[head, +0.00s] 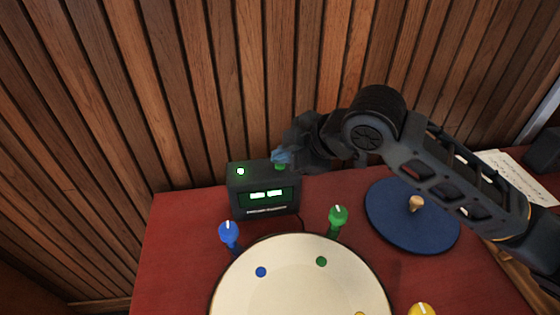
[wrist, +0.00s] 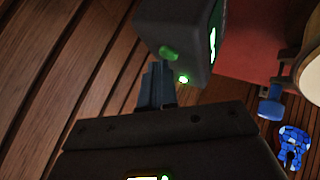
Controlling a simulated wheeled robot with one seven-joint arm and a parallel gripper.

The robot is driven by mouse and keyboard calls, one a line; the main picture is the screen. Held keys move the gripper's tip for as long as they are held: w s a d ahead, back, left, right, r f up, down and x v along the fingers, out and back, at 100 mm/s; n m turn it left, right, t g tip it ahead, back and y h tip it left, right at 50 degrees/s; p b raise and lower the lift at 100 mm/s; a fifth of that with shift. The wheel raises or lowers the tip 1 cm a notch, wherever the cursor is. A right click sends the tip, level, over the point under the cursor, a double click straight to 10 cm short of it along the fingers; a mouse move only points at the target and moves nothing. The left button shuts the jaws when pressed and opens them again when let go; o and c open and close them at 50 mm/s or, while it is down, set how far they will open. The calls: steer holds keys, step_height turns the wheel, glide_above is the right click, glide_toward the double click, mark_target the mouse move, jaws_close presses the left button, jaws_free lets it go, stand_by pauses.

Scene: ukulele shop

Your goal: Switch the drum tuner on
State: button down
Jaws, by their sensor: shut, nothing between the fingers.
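The drum tuner (head: 264,205) is a black box at the back left of the red table. Its front display (head: 265,193) glows green, and a small lamp (head: 240,171) on its top is lit green. A green button (head: 280,166) sits on the top at the right. In the wrist view the tuner (wrist: 175,22), its green button (wrist: 168,53) and the lit lamp (wrist: 183,79) show close ahead. My gripper (head: 281,157) is shut and empty, its bluish fingertips (wrist: 156,72) right by the button. I cannot tell whether they touch it.
A cream drum head (head: 300,285) lies in front, with a blue peg (head: 229,233), a green peg (head: 338,216) and a yellow peg (head: 421,310) around it. A blue disc (head: 400,230) with a wooden knob lies right. A slatted wood wall (head: 200,90) stands close behind.

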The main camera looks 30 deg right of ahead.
mark_target(283, 167)
steer(key=shift+r, duration=0.5)
step_height(283, 167, up, 6)
steer(key=p, duration=0.3)
steer(key=shift+p, duration=0.3)
